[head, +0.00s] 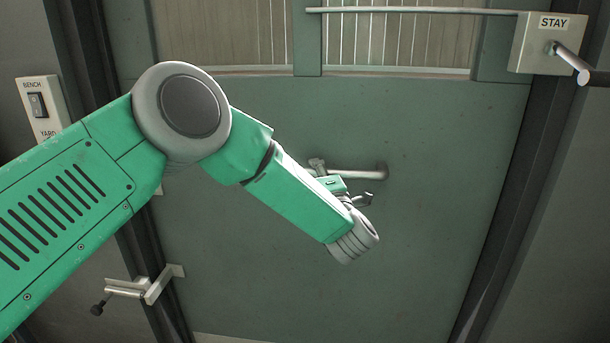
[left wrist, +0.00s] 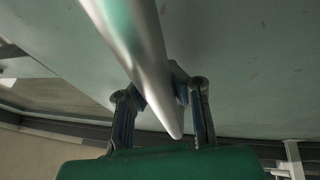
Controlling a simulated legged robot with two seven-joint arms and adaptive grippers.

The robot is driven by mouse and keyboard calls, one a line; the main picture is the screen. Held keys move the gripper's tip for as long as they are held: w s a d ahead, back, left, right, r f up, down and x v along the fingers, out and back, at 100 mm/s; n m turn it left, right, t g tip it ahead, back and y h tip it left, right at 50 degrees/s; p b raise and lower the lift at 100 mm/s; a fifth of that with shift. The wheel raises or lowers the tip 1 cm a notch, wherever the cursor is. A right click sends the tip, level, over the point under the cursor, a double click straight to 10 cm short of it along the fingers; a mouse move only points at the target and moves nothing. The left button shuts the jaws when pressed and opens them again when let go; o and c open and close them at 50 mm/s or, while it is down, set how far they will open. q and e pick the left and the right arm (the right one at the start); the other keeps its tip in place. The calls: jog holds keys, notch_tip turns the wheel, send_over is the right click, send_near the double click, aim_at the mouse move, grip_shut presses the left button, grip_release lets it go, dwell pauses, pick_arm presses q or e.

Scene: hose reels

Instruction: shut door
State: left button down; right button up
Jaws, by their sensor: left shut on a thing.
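The door (head: 430,150) is a grey-green panel with barred window panes along its top; it also fills much of the left wrist view (left wrist: 255,60). I cannot tell whether it is fully closed in its dark frame. A grey bar handle (head: 362,174) sticks out near its middle. My left gripper (head: 340,184) is at the handle's left part, partly hidden by my own wrist. In the left wrist view its two fingers (left wrist: 160,92) are shut on the handle (left wrist: 150,62), which passes between them. My right gripper is not in view.
A box marked STAY (head: 528,55) with a lever sits at the upper right, with a long rod (head: 420,11) running across the door top. A metal latch bracket (head: 150,286) juts out at lower left. A switch panel (head: 38,103) marked BENCH and YARD is on the left wall.

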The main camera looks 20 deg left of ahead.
pick_arm(q)
jog(key=shift+s+f, duration=0.7)
jog(key=shift+s, duration=0.35)
jog(key=c, duration=1.8)
grip_release()
jog(key=shift+c, duration=0.2)
jog(key=o, duration=0.5)
jog(key=shift+s+r, duration=0.15)
jog(key=shift+s, duration=0.15)
jog(key=shift+d+r, duration=0.1)
jog(key=v, duration=1.2)
jog(key=shift+d+r, duration=0.1)
jog(key=shift+r, duration=0.1)
